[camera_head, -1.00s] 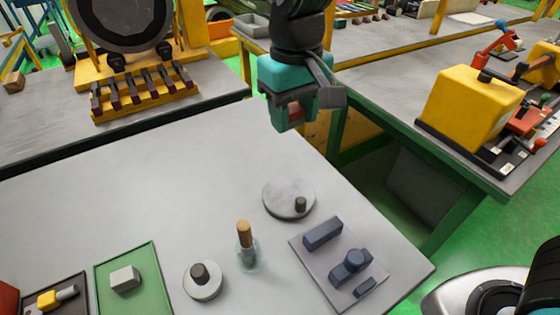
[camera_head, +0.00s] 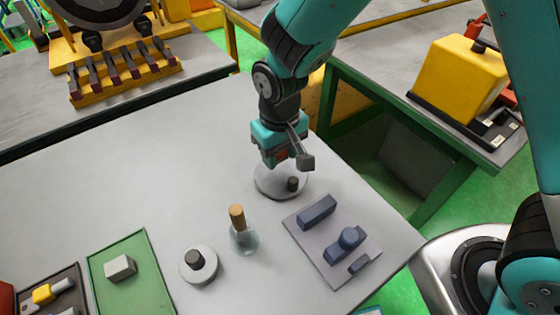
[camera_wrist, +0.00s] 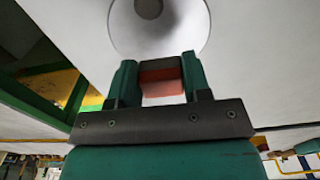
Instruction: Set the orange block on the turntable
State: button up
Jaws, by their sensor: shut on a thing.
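The turntable (camera_head: 266,188) is a flat grey disc with a short dark peg (camera_head: 293,184) near its edge. In the wrist view the disc (camera_wrist: 185,35) fills the top middle, with the peg (camera_wrist: 148,8) at the top edge. My gripper (camera_head: 278,158) is shut on the orange block (camera_wrist: 162,83), which shows reddish between the two green fingers (camera_wrist: 160,72). In the head view the gripper is over the back of the disc and hides part of it. The block is mostly hidden there, and I cannot tell whether it touches the disc.
A glass bottle with a cork (camera_head: 243,238) and a small disc with a dark knob (camera_head: 198,264) stand in front. A plate with blue blocks (camera_head: 325,265) lies to the right. A green tray (camera_head: 140,290) holds a white block. The table's left-back area is clear.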

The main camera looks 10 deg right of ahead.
aim_at(280, 162)
jog(key=shift+f, duration=1.75)
jog(key=shift+f, duration=0.15)
jog(key=o, duration=0.9)
jog(key=shift+o, duration=0.2)
notch_tip(280, 162, up, 12)
jog(key=shift+d+r+b, duration=0.1)
jog(key=shift+r+b, duration=0.15)
jog(key=shift+b, duration=0.2)
jog(key=s+d+r+y, duration=0.1)
jog(key=s+d+r, duration=0.1)
jog(key=s, duration=0.3)
jog(key=s+d+r+n+y, duration=0.1)
jog(key=s+d+r, duration=0.1)
jog(key=s+r, duration=0.2)
jog(key=s+d+r+n+y, duration=0.1)
jog(key=s+d+r+y, duration=0.1)
jog(key=s, duration=0.5)
jog(key=shift+v, duration=0.8)
